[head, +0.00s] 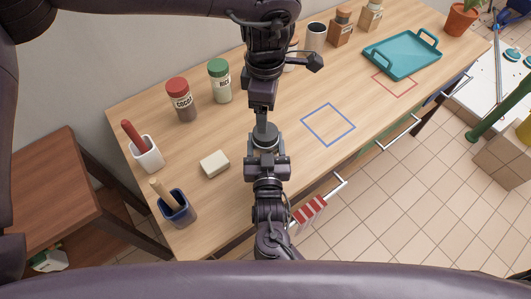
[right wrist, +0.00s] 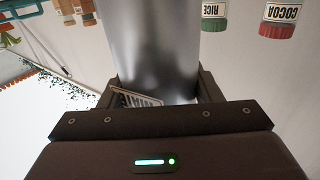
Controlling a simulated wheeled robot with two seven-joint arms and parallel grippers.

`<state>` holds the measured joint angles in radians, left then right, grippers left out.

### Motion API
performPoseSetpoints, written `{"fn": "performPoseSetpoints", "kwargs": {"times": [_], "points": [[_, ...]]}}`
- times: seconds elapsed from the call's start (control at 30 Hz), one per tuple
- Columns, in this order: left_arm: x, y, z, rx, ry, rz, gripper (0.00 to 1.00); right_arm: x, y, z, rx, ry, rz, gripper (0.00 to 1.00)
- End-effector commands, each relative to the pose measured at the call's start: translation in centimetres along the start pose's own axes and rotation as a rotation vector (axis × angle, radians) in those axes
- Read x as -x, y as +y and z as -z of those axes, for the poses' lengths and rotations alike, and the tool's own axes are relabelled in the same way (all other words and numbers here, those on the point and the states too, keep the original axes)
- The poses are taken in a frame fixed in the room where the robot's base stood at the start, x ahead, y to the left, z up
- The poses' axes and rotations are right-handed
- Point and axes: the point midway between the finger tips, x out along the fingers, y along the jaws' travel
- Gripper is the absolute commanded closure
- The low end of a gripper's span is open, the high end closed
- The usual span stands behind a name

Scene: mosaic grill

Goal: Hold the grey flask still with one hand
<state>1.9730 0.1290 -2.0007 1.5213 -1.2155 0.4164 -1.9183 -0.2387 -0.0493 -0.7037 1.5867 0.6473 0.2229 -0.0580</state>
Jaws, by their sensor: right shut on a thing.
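The grey flask (head: 265,137) stands near the middle of the table in the head view, with its dark top showing and its lower body hidden by my right gripper. In the right wrist view the flask's smooth metal side (right wrist: 158,45) is between the jaws. My right gripper (head: 267,158) comes from the front edge and is shut around the flask. It also shows in the right wrist view (right wrist: 160,92). My left gripper (head: 262,112) points down right over the flask's top. Its fingers are seen edge-on, so I cannot tell whether they are open or touch the top.
Cocoa (head: 181,100) and rice (head: 220,82) jars stand behind left. A pale block (head: 215,164), white cup (head: 148,155) and blue cup (head: 178,208) are at left. A teal tray (head: 403,55) is at right. The blue square outline (head: 328,107) is empty.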

Motion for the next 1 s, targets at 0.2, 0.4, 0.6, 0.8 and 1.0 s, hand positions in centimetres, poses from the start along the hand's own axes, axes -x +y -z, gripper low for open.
{"fn": "performPoseSetpoints", "kwargs": {"times": [0.2, 0.4, 0.6, 0.8, 1.0], "points": [[0.0, 0.0, 0.0, -0.031, 0.000, -0.001, 0.27, 0.0, 0.0, 0.1, 0.000, 0.001, 0.000, 1.00], [0.0, 0.0, -0.1, -0.318, 0.002, -0.003, 0.27, 0.0, 0.0, 0.1, 0.000, 0.002, 0.000, 1.00], [0.1, 0.0, -0.1, -0.640, 0.002, -0.002, 0.27, 0.0, 0.0, 0.1, 0.000, 0.002, 0.000, 1.00], [-0.5, -0.1, 0.0, -0.783, 0.001, 0.001, 0.27, 0.0, 0.0, 0.1, 0.000, 0.002, 0.000, 1.00], [-3.1, -0.2, 0.0, -0.788, 0.000, 0.004, 0.27, 0.0, 0.0, 0.1, 0.000, 0.002, 0.000, 1.00]]}}
